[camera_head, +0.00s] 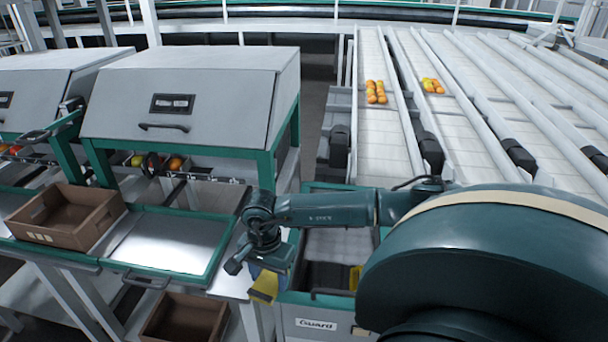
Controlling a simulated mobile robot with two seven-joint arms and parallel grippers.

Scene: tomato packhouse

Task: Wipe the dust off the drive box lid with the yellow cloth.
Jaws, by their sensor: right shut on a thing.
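My right gripper (266,279) is low in the middle of the head view, at the end of my dark green arm. It points down and is shut on the yellow cloth (263,288), which hangs below the fingers. The gripper is at the left edge of a green-rimmed box marked "Guard" (300,311), which looks like the drive box. Its top shows a pale grey part (340,243) and a dark part. My arm hides much of this top, and I cannot make out the dust. I cannot tell whether the cloth touches the box. My left gripper is out of view.
Left of the box is a bare metal shelf (170,243) with a brown crate (66,216) beside it. A large grey hooded machine (185,95) stands behind. White conveyor lanes (385,140) with some tomatoes (376,91) run at the back right. Another crate (185,318) is below.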

